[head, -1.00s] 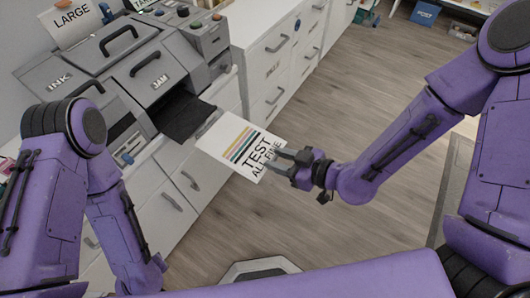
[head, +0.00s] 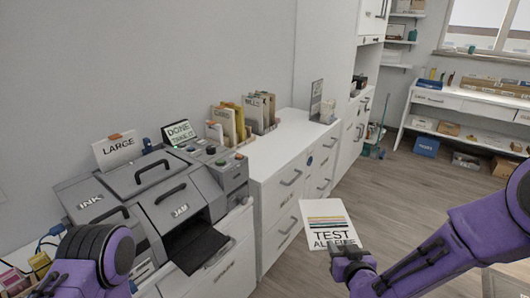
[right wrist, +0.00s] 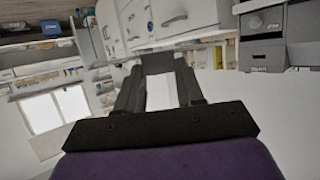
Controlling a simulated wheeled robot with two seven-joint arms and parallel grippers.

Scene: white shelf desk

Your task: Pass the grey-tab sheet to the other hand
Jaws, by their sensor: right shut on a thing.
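The white test sheet (head: 328,214) with coloured stripes and the words "TEST ALL FINE" stands out from my right gripper (head: 350,252) in the head view. The right gripper is shut on its lower edge, and its fingers cover part of the lower text line. In the right wrist view a dark grey piece (right wrist: 158,63) shows at the fingertips; I cannot tell whether it is the tab. My left gripper is out of view; only a purple part of the left arm shows at the lower left.
The grey printer (head: 150,200) with its dark output tray (head: 193,245) stands at the left, clear of the sheet. White drawer cabinets (head: 285,200) run along the wall behind the sheet. A white shelf desk (head: 470,105) stands at the back right. The floor between is open.

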